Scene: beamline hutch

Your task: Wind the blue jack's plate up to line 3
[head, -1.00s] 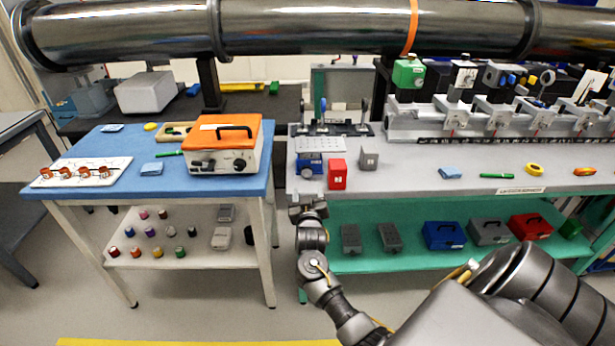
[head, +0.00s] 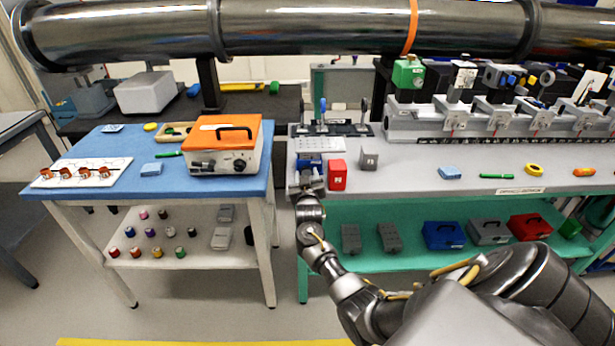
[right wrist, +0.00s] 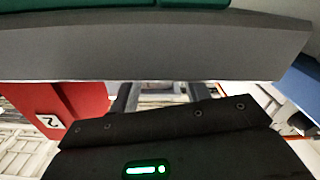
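The blue jack (head: 309,157) stands near the left front corner of the grey bench top, partly hidden behind my right gripper (head: 306,185). The gripper is at the jack's front, over the bench's front edge. In the right wrist view its two dark fingers (right wrist: 161,95) stand apart, with a small pale grey part between them that I cannot name for sure. I cannot tell whether the fingers touch it. The jack's scale lines and plate height are too small to read. My left gripper is not in view.
A red block (head: 337,176) marked 2 stands close to the right of the jack; it also shows in the right wrist view (right wrist: 66,105). A grey block (head: 369,160) is further right. The blue table (head: 225,190) with an orange-topped box (head: 225,150) is left, across a narrow gap.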

